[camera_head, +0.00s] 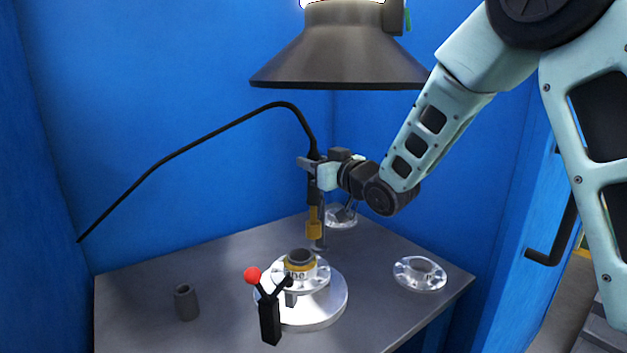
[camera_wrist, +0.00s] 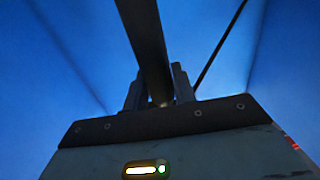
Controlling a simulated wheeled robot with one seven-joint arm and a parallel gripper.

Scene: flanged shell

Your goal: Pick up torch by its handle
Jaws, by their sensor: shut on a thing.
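The torch (camera_head: 315,192) hangs upright, with a dark handle at the top and a yellow-orange part lower down. A black cable leaves its top, arches up and runs left to the wall. My gripper (camera_head: 312,168) reaches it from the right and is shut on the upper handle. In the wrist view the dark torch body or cable (camera_wrist: 148,45) runs up from between the fingers of my gripper (camera_wrist: 158,95).
A round metal turntable (camera_head: 333,308) carries a flanged part (camera_head: 301,272). A clamp with a red knob (camera_head: 253,275) stands in front. A dark hood (camera_head: 340,58) hangs above; blue walls (camera_head: 180,90) enclose the table.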

